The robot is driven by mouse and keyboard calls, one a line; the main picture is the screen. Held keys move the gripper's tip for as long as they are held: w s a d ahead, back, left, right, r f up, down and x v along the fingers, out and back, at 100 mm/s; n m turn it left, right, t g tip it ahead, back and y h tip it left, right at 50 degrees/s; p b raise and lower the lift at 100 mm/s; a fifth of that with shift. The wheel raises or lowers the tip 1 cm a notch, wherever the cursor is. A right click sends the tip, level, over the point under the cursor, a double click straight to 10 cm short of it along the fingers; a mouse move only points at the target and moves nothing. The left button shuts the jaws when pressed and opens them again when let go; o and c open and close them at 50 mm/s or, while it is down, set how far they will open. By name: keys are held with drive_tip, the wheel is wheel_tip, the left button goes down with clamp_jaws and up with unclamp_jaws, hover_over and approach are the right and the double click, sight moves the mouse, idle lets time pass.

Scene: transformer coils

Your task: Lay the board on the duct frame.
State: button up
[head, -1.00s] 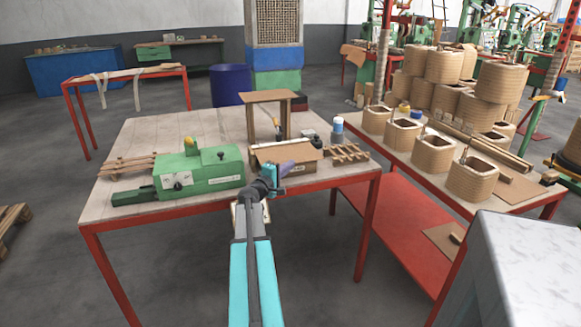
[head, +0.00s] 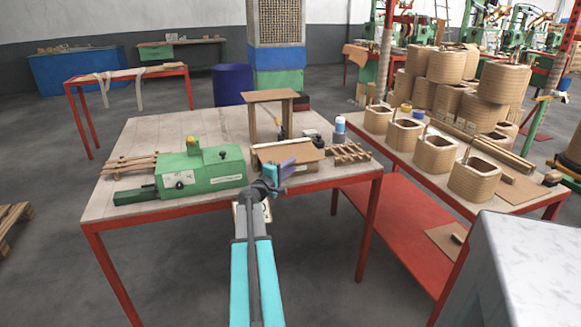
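A flat brown board (head: 292,151) lies over a low brown box-like body (head: 296,169) near the front right of the table. I cannot tell whether the board is loose or part of it. A slatted wooden frame (head: 350,153), which may be the duct frame, lies to its right. A similar slatted frame (head: 130,166) lies at the table's left. My gripper (head: 286,167), teal with purplish fingers, is at the front edge of the board in the picture. The gap between its fingers is too small to read, and I cannot tell whether it touches the board.
A green machine (head: 203,170) fills the front left of the wooden table (head: 160,130). A small brown stand (head: 268,96) rises behind the board. A white and blue bottle (head: 339,128) stands behind the right frame. Brown coils (head: 474,180) crowd the right-hand bench. The table's back left is clear.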

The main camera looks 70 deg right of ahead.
drive_tip(key=b+v, duration=0.1)
drive_tip(key=v, duration=1.2)
idle(1.4)
drive_tip(key=shift+a, duration=0.1)
drive_tip(key=shift+w, duration=0.1)
idle(0.4)
